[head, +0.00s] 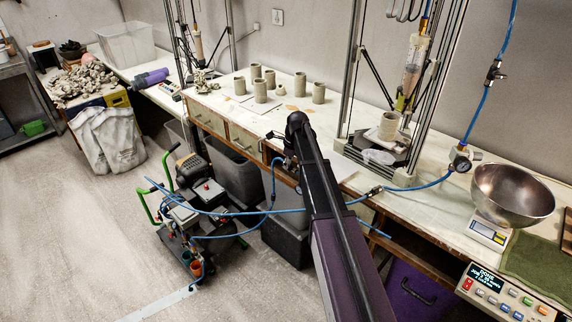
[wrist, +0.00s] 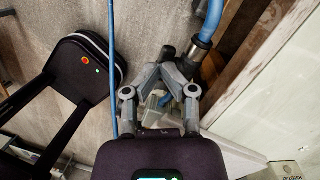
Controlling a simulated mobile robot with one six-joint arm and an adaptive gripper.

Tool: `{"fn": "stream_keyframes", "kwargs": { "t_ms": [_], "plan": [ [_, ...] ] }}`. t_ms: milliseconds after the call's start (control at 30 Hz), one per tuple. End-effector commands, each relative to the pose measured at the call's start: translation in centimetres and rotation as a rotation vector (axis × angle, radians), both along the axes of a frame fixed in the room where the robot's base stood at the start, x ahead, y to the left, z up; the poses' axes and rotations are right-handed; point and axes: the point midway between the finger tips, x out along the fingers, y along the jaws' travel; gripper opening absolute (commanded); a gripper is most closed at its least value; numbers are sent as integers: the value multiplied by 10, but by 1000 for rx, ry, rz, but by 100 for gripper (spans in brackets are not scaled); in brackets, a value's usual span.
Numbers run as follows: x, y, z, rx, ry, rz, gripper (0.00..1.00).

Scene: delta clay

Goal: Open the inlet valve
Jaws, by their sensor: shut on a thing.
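In the wrist view my gripper (wrist: 166,72) has its two grey fingers drawn together on a small dark part, which looks like the handle of the inlet valve (wrist: 168,52). The fingertips hide part of it, and I cannot tell how far the handle is turned. A blue hose (wrist: 213,20) with a metal collar (wrist: 206,42) meets the valve just right of the fingertips. In the head view my gripper (head: 288,160) is at the bench's front edge, mostly hidden by my own arm, and the valve cannot be made out clearly.
A compressor cart (head: 195,200) with green handles stands on the floor to the left. Blue hoses (head: 240,212) cross in front of the bench. Clay cylinders (head: 300,84), a printer frame and a steel bowl (head: 512,193) stand on the bench (head: 235,85).

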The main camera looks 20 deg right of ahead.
Motion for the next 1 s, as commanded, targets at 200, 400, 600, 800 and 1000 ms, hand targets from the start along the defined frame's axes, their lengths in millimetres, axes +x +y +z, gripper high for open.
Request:
{"fn": "stream_keyframes", "kwargs": {
  "t_ms": [200,400,600,800,1000],
  "plan": [
    [-5,-1,0,-4,11,2,0],
    [-4,-3,9,-2,7,1,0],
    [-3,-7,25,-1,3,1,0],
    [-2,-11,42,-1,-1,0,0],
    [1,-14,59,0,-2,-1,0]
  ]
}}
